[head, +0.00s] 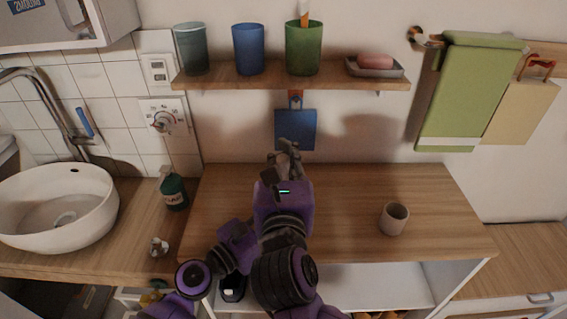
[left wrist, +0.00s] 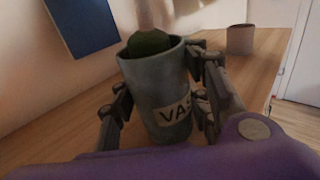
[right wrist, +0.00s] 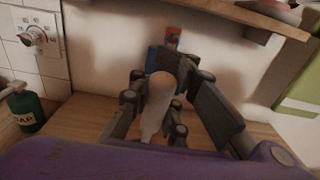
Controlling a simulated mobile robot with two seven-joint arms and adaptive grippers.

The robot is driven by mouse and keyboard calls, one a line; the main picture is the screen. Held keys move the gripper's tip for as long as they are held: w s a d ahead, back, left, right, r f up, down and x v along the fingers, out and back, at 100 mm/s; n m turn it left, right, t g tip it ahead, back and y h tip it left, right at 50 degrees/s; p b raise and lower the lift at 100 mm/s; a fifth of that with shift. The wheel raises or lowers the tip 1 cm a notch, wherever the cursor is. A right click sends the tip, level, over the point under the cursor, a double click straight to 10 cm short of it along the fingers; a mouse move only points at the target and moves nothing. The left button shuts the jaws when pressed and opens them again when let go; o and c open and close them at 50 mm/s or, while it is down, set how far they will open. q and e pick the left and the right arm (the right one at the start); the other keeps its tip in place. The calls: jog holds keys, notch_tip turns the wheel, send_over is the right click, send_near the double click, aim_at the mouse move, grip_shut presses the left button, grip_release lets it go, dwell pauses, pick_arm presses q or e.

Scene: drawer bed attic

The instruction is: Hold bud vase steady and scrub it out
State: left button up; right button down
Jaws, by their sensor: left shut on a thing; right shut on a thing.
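The bud vase (left wrist: 148,82) is grey with a partly visible label reading "VAS" and is slightly tilted in the left wrist view. My left gripper (left wrist: 160,102) is shut around its sides. A dark green brush head (left wrist: 150,42) sits in the vase's mouth, with a pale handle rising above it; how deep it reaches is hidden. My right gripper (right wrist: 155,108) is shut on the pale brush handle (right wrist: 158,92). In the head view my right gripper (head: 287,152) is over the back of the wooden counter; the vase and my left gripper are hidden there.
A beige cup (head: 394,219) stands on the counter (head: 345,215) at right. A blue board (head: 296,130) hangs behind the gripper, below a shelf (head: 270,80) with cups and a soap dish. A green soap bottle (head: 174,192) and a sink (head: 55,215) are at left.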

notch_tip(320, 180, up, 10)
jog(key=shift+f, duration=0.2)
dwell(0.7)
dwell(0.7)
jog(key=shift+w+f+g, duration=0.2)
jog(key=shift+w+g, duration=0.6)
jog(key=shift+w, duration=0.15)
jog(key=shift+f, duration=5.5)
